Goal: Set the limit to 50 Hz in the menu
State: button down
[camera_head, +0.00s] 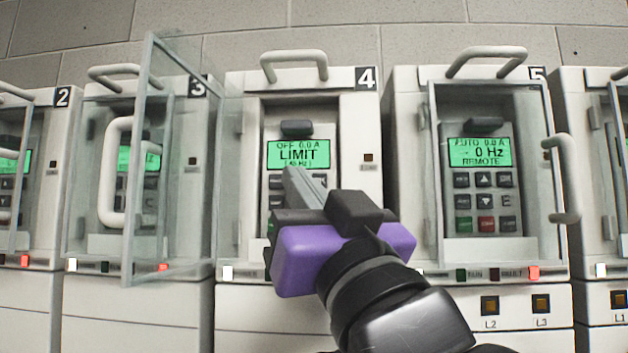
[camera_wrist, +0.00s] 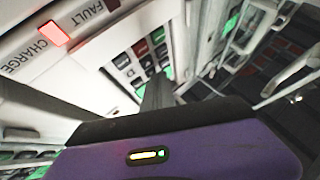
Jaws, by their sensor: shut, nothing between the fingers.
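Drive 4 (camera_head: 360,120) stands in the middle of the row in the head view. Its clear door (camera_head: 165,160) is swung open to the left. Its green display (camera_head: 298,154) reads "OFF 0.0 A", "LIMIT" and a small bracketed Hz value too small to read surely. Its keypad (camera_head: 275,183) is below, partly hidden by my gripper; keys (camera_wrist: 140,62) also show in the wrist view. My gripper (camera_head: 292,174), purple-bodied, is shut and empty, its tips at the keypad just under the display. I cannot tell whether they touch a key. The tips (camera_wrist: 160,84) also show in the wrist view.
Drive 5 (camera_head: 478,265) on the right has its door closed, a handle (camera_head: 563,180) jutting out and a display reading "AUTO 0.0 A 0 Hz REMOTE". Drive 3 (camera_head: 85,100) is behind the open door on the left. A red lamp marked CHARGE (camera_wrist: 52,33) glows in the wrist view.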

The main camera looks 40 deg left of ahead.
jog(key=shift+s, duration=0.1)
jog(key=shift+s+d, duration=0.4)
jog(key=shift+s, duration=0.2)
jog(key=shift+w+a, duration=0.1)
jog(key=shift+w, duration=0.1)
jog(key=shift+w+a, duration=0.15)
jog(key=shift+w, duration=0.05)
dwell(0.3)
jog(key=shift+w+a, duration=0.15)
jog(key=shift+w, duration=0.15)
dwell(0.7)
jog(key=shift+s, duration=0.1)
jog(key=shift+s+d, duration=0.4)
jog(key=shift+s, duration=0.15)
dwell(0.4)
